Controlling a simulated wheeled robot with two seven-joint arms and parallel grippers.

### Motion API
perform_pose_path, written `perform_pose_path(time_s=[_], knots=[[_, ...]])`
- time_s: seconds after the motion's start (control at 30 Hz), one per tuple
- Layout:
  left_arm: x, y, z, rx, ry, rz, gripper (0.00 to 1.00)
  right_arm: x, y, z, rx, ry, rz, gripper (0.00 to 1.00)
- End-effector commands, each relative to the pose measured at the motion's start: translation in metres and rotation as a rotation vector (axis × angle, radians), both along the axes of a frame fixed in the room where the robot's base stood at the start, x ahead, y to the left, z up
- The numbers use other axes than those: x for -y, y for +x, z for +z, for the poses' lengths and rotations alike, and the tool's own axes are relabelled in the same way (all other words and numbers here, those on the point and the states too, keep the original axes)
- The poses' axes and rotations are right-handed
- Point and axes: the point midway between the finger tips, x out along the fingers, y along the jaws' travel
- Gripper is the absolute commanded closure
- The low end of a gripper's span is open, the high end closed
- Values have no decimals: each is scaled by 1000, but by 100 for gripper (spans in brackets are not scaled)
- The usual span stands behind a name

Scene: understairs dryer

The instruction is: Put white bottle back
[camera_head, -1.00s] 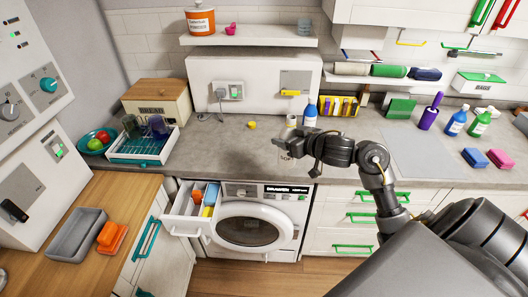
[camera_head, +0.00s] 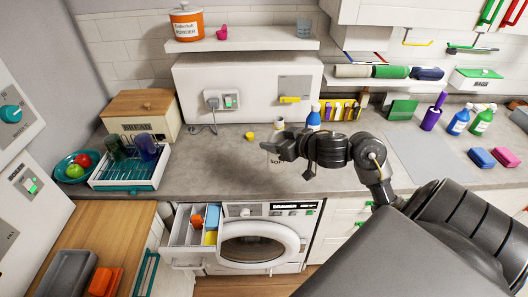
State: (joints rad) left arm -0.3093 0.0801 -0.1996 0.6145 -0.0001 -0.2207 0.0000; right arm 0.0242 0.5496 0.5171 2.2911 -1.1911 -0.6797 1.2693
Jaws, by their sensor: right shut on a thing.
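The white bottle (camera_head: 278,161) is upright above or on the worktop, in front of the wall box. Its top (camera_head: 279,123) shows above my right gripper (camera_head: 272,148) and a bit of its lettered label shows below. My right gripper is shut on it and hides its middle. I cannot tell if its base touches the worktop. My left gripper is not in view.
A small yellow cup (camera_head: 250,135) lies on the grey worktop (camera_head: 215,165). A blue bottle (camera_head: 314,118) stands just behind my right gripper. A dish rack (camera_head: 130,180) is at left.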

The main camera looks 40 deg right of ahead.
Motion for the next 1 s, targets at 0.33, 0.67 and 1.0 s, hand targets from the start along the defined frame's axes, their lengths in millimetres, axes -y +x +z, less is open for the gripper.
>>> perform_pose_path(time_s=[0.33, 0.67, 1.0], knots=[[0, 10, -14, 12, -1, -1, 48, 32, 78, -52, -1, 11, 0, 80], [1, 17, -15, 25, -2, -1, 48, 43, 103, -81, 2, 2, 4, 80], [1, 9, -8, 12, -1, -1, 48, 45, 108, -108, -1, 6, 3, 80]])
